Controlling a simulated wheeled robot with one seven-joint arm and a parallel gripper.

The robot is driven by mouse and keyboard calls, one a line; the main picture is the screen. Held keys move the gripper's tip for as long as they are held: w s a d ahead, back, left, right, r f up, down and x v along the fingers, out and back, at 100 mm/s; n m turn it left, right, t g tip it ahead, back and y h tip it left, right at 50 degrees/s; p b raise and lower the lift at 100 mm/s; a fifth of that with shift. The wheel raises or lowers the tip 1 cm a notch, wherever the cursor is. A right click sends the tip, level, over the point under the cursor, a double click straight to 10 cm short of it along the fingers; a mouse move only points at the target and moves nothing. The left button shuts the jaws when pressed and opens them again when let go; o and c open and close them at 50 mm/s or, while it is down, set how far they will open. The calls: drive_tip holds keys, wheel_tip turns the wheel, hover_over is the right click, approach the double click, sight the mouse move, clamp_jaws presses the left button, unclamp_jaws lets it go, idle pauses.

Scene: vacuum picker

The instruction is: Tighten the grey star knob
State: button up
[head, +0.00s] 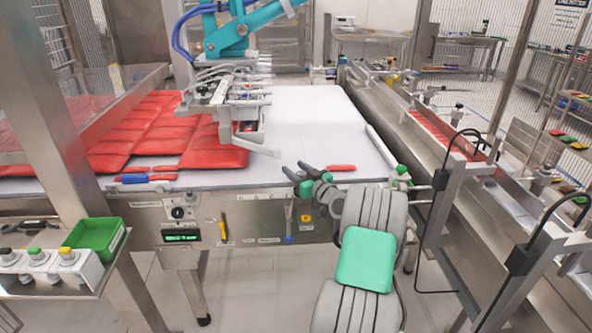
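My gripper (294,170) is above the front edge of the white conveyor belt (300,115), pointing up and left in the picture. Its two dark fingers appear apart, with nothing visible between them. I cannot pick out a grey star knob for certain. A dark round knob (180,212) sits on the machine's front panel, left of and below my gripper; its shape is too small to tell. Small green-topped fittings (402,170) stand at the belt's right front corner, to the right of my gripper.
Red packs (165,130) cover the belt's left part. A teal picker arm (232,38) hangs over the belt. A loose red pack (341,168) lies beside my gripper. A metal side rail (400,115) runs along the right. A green tray (95,238) is at the lower left.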

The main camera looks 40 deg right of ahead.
clamp_jaws()
